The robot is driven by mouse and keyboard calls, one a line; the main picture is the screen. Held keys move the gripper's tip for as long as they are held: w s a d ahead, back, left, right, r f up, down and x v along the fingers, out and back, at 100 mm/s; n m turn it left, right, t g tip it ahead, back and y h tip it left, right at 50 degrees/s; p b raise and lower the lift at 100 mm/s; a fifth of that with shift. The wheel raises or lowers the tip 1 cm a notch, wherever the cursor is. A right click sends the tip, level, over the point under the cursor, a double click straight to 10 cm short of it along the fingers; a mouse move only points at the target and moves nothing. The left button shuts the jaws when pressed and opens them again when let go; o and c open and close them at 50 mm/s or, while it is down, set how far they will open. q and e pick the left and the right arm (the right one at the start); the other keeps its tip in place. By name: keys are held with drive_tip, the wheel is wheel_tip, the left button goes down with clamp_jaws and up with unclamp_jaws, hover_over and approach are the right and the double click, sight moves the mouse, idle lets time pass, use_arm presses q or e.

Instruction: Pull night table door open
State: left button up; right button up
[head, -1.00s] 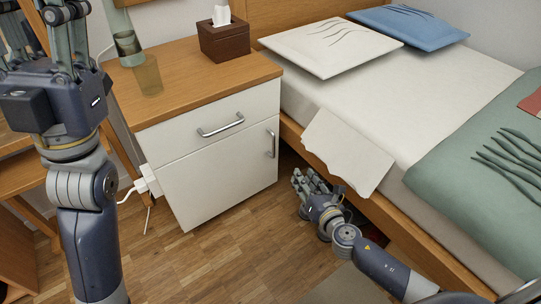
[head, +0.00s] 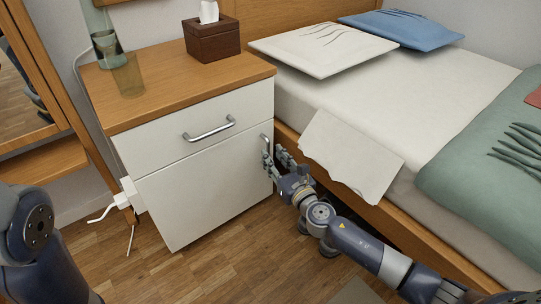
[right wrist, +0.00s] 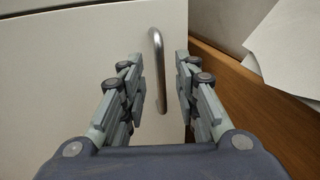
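The night table (head: 155,115) has a wooden top, a white drawer with a horizontal handle (head: 209,130), and a white door (head: 205,188) below, which is shut. The door's vertical metal handle (head: 265,141) is at its upper right and partly hidden by my right gripper (head: 277,158). In the right wrist view the handle (right wrist: 157,70) stands between the two open sets of fingers of my right gripper (right wrist: 158,82), with a gap on each side. My left gripper is out of the head view; only part of my left arm shows at lower left.
The bed frame (head: 375,215) and a hanging white sheet (head: 352,158) are close to the right of my right gripper. A tissue box (head: 212,40) and a glass (head: 128,75) stand on the table top. Wood floor (head: 215,255) is free in front of the door.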

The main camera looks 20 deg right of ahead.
drive_tip(key=shift+w+a+b, duration=0.2)
drive_tip(key=shift+w+b, duration=0.15)
drive_tip(key=shift+w, duration=1.05)
clamp_jaws()
drive_tip(key=shift+s, duration=0.1)
